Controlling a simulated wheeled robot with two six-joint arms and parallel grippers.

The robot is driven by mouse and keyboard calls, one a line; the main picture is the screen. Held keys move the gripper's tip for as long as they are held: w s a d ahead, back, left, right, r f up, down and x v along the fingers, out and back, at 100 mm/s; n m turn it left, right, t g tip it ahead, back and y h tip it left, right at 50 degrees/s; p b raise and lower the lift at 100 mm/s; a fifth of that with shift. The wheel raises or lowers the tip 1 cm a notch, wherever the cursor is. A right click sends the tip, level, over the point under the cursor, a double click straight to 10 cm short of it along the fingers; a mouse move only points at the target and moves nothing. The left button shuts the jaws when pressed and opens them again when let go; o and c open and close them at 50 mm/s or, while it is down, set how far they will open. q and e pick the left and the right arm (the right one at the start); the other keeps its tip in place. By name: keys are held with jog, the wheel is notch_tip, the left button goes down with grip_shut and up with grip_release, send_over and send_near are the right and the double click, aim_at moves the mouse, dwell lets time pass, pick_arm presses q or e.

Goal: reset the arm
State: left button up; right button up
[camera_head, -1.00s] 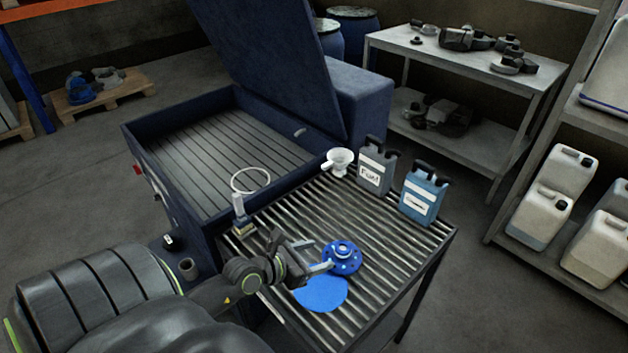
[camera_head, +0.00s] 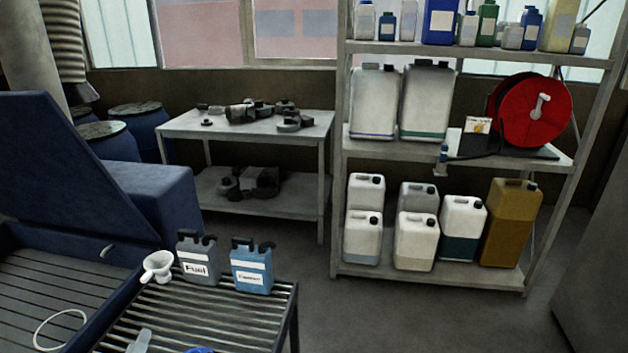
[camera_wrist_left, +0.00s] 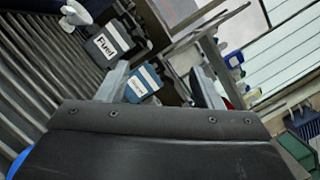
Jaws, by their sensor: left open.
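My left gripper (camera_wrist_left: 160,82) is open in the left wrist view, with nothing between its fingers. Beyond it are a grey canister labelled Fuel (camera_wrist_left: 108,42) and a blue canister (camera_wrist_left: 142,80). In the head view only a pale tip, likely a finger of my left gripper (camera_head: 140,342), shows at the bottom edge over the slatted table (camera_head: 185,318). The rest of the arm is out of that view. My right gripper is not in view.
A blue part (camera_head: 200,350) is cut off below. Left is a blue lidded basin (camera_head: 25,290). A loaded shelf rack (camera_head: 430,277) stands behind; floor between is clear.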

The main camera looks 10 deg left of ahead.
pick_arm(q)
jog(key=s+a+f+n+g+y, duration=0.4)
jog(key=s+a+n+g+y, duration=0.3)
jog(key=n, duration=1.2)
jog(key=s+d+f+n+g+h, duration=0.6)
jog(key=s+d+f+g+h, duration=0.25)
jog(key=s+d, duration=0.4)
notch_tip(320, 180, down, 28)
jog(key=a+g+b, duration=0.1)
jog(key=g+b, duration=0.1)
jog(key=b, duration=0.2)
jog(key=s+f+b, duration=0.1)
jog(key=s+f, duration=0.6)
jog(key=f, duration=0.3)
jog(key=s+d+f+b, duration=0.1)
jog(key=s+f+b, duration=0.1)
jog(key=s+f, duration=0.5)
notch_tip(320, 180, down, 3)
jog(key=shift+s+d+r+g, duration=0.1)
jog(key=shift+s+d+g, duration=0.05)
jog(key=shift+s+g, duration=0.2)
